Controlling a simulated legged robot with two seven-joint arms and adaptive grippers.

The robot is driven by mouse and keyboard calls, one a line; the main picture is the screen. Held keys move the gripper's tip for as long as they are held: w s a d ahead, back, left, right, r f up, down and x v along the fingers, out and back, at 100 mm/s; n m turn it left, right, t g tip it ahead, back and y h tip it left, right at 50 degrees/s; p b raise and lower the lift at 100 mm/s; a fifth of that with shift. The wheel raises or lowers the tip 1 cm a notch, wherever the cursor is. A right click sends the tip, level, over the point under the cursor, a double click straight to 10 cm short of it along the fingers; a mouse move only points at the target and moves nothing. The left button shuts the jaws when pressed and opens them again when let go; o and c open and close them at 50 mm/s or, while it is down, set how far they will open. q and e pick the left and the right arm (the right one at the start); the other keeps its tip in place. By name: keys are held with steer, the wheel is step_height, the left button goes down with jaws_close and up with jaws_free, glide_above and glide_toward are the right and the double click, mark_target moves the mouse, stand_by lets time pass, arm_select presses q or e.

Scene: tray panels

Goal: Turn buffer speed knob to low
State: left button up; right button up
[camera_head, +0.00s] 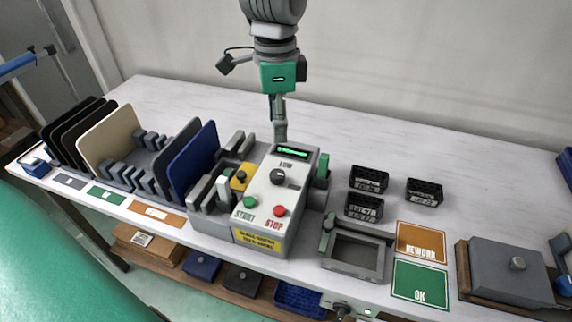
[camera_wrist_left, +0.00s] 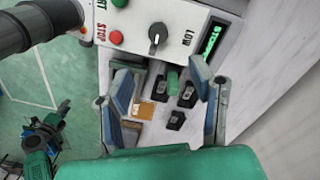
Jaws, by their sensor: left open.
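The speed knob (camera_head: 278,177) is a dark round knob on the sloped grey control panel (camera_head: 262,196), just below a "LOW" label (camera_head: 286,165). In the left wrist view the knob (camera_wrist_left: 157,38) has a dark elongated grip lying across the direction to "LOW" (camera_wrist_left: 188,38); its exact setting is unclear. My left gripper (camera_head: 279,130) hangs at the panel's far edge, apart from the knob. In the left wrist view its two fingers (camera_wrist_left: 165,105) are spread and empty. What seems to be my right gripper (camera_wrist_left: 42,140) shows small at lower left; its jaws are unclear.
A green START button (camera_head: 250,202) and red STOP button (camera_head: 280,211) sit close to the knob. A green display (camera_head: 291,152) tops the panel. Upright boards (camera_head: 108,135) stand left. Small black trays (camera_head: 368,179) and a grey frame (camera_head: 355,253) lie right. The table's back is clear.

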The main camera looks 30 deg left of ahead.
mark_target(277, 173)
arm_select(q)
steer(key=f, duration=0.4)
steer(key=f+b, duration=0.1)
steer(key=f, duration=0.7)
steer(key=shift+s+f, duration=0.35)
steer(key=c, duration=1.1)
